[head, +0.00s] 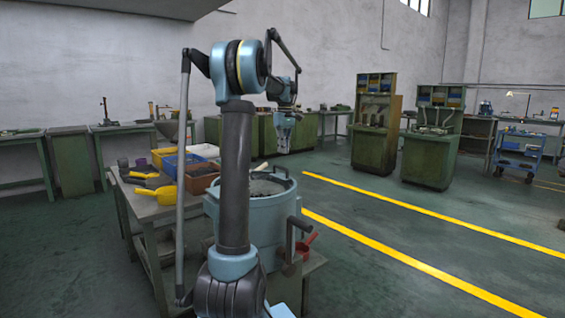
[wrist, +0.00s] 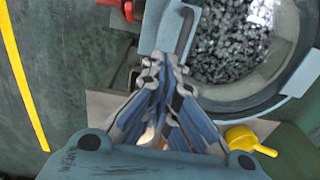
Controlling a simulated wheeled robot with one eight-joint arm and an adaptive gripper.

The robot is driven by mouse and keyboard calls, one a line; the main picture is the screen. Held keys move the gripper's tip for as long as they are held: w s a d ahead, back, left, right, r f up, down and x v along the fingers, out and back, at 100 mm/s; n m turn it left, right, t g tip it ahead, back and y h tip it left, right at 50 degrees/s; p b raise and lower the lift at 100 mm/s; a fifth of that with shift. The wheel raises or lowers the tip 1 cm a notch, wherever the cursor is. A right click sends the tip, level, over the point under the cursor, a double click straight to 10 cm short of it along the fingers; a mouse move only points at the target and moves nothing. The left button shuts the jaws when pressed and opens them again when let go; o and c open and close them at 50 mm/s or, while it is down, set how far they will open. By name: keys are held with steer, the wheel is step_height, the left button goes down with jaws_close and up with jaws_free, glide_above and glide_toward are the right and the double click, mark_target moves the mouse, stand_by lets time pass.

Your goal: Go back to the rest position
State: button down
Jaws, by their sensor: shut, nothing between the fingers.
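My gripper (head: 284,140) hangs at the end of my raised arm, beyond and above the light blue drum in the head view. In the wrist view my gripper (wrist: 163,68) points down with its fingers together and nothing held.
A workbench (head: 150,208) at left holds yellow (head: 160,155) and blue bins, a brown-filled box and a yellow scoop (head: 165,195). Green cabinets (head: 375,150) stand behind. The floor right, with yellow lines, is clear.

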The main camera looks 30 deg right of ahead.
steer(key=shift+r, duration=2)
steer(key=shift+m+t+h, duration=0.3)
steer(key=shift+m+t, duration=0.1)
steer(key=shift+t, duration=0.1)
steer(key=s+a+f, duration=0.2)
steer(key=s+a, duration=0.2)
steer(key=a, duration=0.5)
steer(key=s+a+f, duration=0.2)
steer(key=s+a, duration=0.2)
steer(key=a, duration=0.5)
steer(key=s+a+f, duration=0.3)
steer(key=a, duration=0.6)
steer(key=shift+s+a, duration=0.35)
steer(key=shift+s, duration=0.05)
steer(key=s+a+f, duration=0.7)
steer(key=s+f, duration=0.3)
steer(key=f, duration=0.1)
steer(key=s+a+f+m+t, duration=0.1)
steer(key=s+a+f, duration=0.6)
steer(key=s+f, duration=0.3)
steer(key=shift+a+f, duration=0.3)
steer(key=shift+f, duration=0.4)
steer(key=shift+s+d, duration=0.1)
steer(key=shift+d, duration=0.05)
